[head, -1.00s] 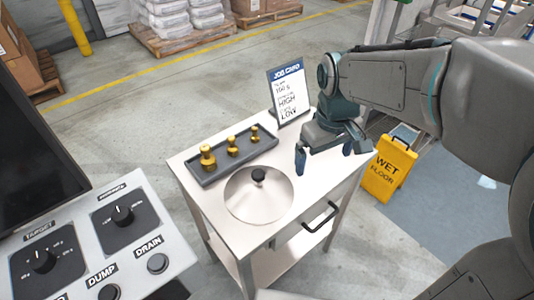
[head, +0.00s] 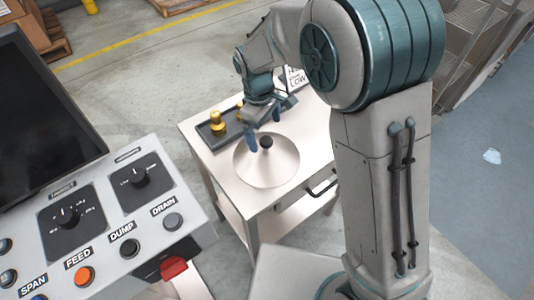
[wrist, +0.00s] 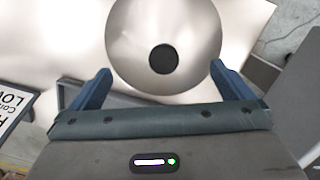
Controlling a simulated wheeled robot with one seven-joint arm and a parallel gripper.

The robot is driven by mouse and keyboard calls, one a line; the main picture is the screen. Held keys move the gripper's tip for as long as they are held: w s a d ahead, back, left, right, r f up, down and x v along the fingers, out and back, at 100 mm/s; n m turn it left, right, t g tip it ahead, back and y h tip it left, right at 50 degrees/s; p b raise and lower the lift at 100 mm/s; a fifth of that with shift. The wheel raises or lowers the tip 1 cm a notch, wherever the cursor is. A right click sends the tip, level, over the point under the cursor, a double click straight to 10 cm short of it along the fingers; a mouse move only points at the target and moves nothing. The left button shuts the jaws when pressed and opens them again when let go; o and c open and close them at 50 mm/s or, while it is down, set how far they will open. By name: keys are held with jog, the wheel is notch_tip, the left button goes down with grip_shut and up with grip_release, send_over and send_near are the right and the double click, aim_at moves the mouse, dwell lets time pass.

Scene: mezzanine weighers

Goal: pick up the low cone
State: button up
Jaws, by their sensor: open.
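The low cone (head: 268,168) is a wide, shallow, shiny metal cone with a black knob (head: 266,142) on top. It stands on the white cart top near its front edge. My gripper (head: 263,138) is open and empty, above the cone's far side. In the wrist view my gripper (wrist: 160,85) has its two blue fingers spread, with the knob (wrist: 163,59) between them but slightly beyond the fingertips. The fingers appear apart from the knob; their exact height above the cone is hard to tell.
A dark tray (head: 216,142) with brass weights (head: 217,122) lies behind the cone, partly hidden by my gripper. The job card (head: 296,78) stands at the back, partly covered by my arm. The control panel (head: 110,215) is at the left. The cart top's (head: 320,135) right side is clear.

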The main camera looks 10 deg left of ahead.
aim_at(265, 140)
jog(key=shift+s+d+f+p, duration=0.15)
jog(key=shift+f+p, duration=0.1)
jog(key=shift+f, duration=0.85)
jog(key=shift+s+d+f+p, duration=0.1)
jog(key=shift+f+p, duration=0.1)
jog(key=shift+f, duration=0.85)
jog(key=shift+s+d+f+p, duration=0.15)
jog(key=shift+f+p, duration=0.1)
jog(key=shift+f, duration=0.85)
jog(key=shift+a, duration=0.1)
